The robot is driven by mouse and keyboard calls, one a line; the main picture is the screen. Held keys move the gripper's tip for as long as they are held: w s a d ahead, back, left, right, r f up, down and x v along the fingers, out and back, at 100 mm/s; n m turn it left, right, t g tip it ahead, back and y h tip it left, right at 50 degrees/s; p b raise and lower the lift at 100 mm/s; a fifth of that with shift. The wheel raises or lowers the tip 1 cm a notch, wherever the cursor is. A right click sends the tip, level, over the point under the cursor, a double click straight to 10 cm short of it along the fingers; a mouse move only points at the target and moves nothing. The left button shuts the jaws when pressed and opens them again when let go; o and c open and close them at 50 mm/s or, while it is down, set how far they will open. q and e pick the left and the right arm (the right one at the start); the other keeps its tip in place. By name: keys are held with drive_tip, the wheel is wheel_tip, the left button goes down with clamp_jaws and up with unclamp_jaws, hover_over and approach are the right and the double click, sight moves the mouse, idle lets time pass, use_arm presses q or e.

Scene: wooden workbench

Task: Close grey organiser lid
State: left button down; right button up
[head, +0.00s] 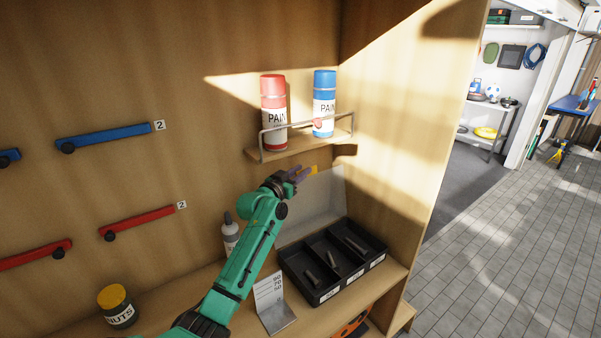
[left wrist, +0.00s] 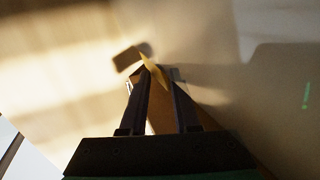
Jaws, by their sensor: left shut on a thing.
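The organiser (head: 330,297) is a dark box with several open compartments, standing on the bench at the right. Its pale grey lid (head: 318,205) stands raised at the back, open. A small yellow tab (head: 314,169) shows at the lid's upper edge. My left gripper (head: 300,174) is at that edge, just under the paint shelf, shut on the tab. In the left wrist view, the tab (left wrist: 152,70) shows between the tips of my left gripper (left wrist: 158,75), with a pale surface at the right. The hold itself is partly hidden in the head view. My right gripper is in neither view.
A small shelf (head: 300,143) with a red can (head: 273,112) and a blue can (head: 324,103) is close above my gripper. A bottle (head: 230,236), a white card stand (head: 272,302) and a nuts jar (head: 117,306) stand on the bench. A side wall (head: 395,150) rises at right.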

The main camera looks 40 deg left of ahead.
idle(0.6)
use_arm(q)
drive_tip(key=shift+s+d+m, duration=0.25)
drive_tip(key=shift+d+m, duration=0.15)
drive_tip(key=shift+d, duration=0.35)
drive_tip(key=s+d+f+m+t+b, duration=0.1)
drive_tip(key=d+m+b, duration=0.4)
drive_tip(key=d, duration=0.6)
drive_tip(key=shift+s+d+f+m+t+h+b, duration=0.2)
drive_tip(key=shift+s+m+t+h+b, duration=0.15)
drive_tip(key=shift+s+m+t, duration=0.65)
drive_tip(key=shift+s+r, duration=0.1)
drive_tip(key=shift+s, duration=0.05)
drive_tip(key=c, duration=0.9)
unclamp_jaws()
drive_tip(key=shift+o, duration=0.7)
